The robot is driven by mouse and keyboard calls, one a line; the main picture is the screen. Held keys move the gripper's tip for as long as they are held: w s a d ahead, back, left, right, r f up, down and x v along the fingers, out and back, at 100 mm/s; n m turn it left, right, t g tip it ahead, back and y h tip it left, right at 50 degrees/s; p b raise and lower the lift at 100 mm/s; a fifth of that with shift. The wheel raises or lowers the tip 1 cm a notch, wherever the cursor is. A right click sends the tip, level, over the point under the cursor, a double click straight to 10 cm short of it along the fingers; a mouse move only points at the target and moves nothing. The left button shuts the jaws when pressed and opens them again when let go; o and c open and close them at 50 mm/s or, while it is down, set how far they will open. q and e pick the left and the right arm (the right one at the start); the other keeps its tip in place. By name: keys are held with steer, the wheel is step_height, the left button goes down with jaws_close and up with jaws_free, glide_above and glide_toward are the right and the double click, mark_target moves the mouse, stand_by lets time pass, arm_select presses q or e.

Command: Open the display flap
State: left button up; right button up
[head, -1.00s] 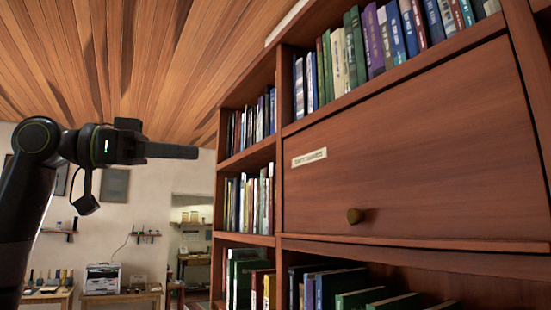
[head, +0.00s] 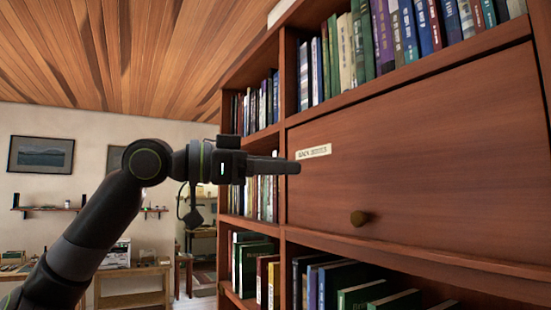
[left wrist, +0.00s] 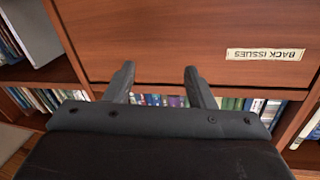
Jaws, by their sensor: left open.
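The display flap (head: 430,150) is a wide reddish-brown wooden panel in the bookcase. It is shut, flush in its frame. My right gripper is not in view.
Books stand on the shelf above the flap (head: 390,35), on the shelf below (head: 340,285) and in the narrow bays at left (head: 255,105). A framed picture (head: 41,154) and low tables (head: 135,275) are far behind. The space before the flap's right part looks clear.

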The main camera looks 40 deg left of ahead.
arm_select(q)
jaws_close()
stand_by(0.3)
stand_by(0.4)
steer(key=c, duration=1)
jaws_free()
steer(key=o, duration=1)
steer(key=shift+s, duration=0.1)
